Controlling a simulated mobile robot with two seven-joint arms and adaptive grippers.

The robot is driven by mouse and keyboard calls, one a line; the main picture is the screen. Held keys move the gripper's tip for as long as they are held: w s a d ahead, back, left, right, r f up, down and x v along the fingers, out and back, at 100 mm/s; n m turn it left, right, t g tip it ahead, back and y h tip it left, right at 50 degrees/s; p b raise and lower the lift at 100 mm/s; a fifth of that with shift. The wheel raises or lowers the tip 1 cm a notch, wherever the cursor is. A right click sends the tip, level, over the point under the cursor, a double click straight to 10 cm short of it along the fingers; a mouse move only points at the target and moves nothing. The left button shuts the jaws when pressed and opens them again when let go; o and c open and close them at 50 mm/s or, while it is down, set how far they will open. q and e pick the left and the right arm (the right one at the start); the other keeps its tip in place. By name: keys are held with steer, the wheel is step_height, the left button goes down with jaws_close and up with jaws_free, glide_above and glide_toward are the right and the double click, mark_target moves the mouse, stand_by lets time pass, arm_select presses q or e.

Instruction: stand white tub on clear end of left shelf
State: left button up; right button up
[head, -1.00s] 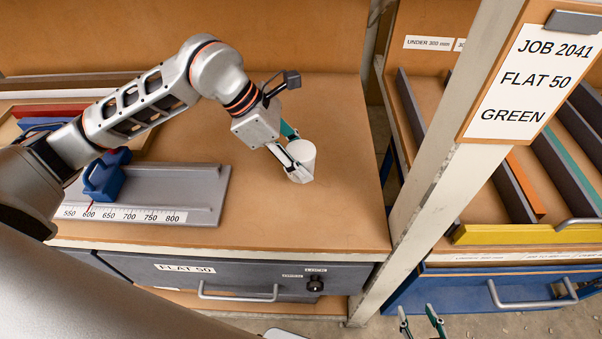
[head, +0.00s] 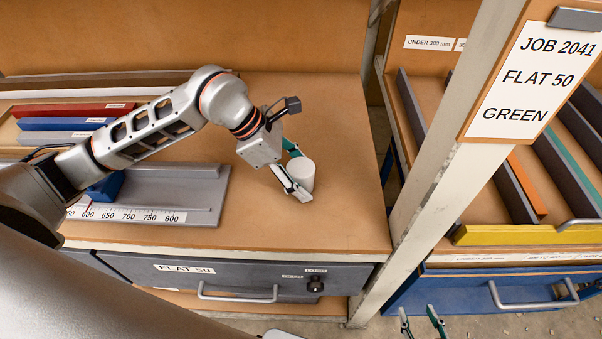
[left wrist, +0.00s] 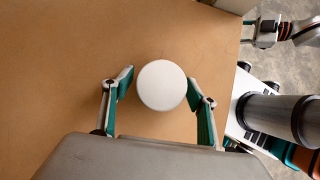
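The white tub (head: 301,175) stands upright on the bare right end of the left shelf (head: 345,215). In the left wrist view the tub (left wrist: 162,85) shows from above as a white disc. My left gripper (head: 299,172) is open, with one finger on each side of the tub. Narrow gaps show between the fingers and the tub in the left wrist view. My right gripper (head: 420,320) is low at the bottom edge of the head view, its fingers apart and empty.
A grey gauge with a number scale (head: 190,190) and a blue block (head: 105,187) lie left of the tub. Red, blue and grey bars (head: 75,124) lie behind. A pale post (head: 440,180) stands right of the shelf. The shelf around the tub is clear.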

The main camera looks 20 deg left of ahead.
arm_select(q)
steer(key=shift+a+r, duration=0.3)
steer(key=shift+r, duration=0.2)
steer(key=v, duration=1.1)
steer(key=shift+s, duration=0.1)
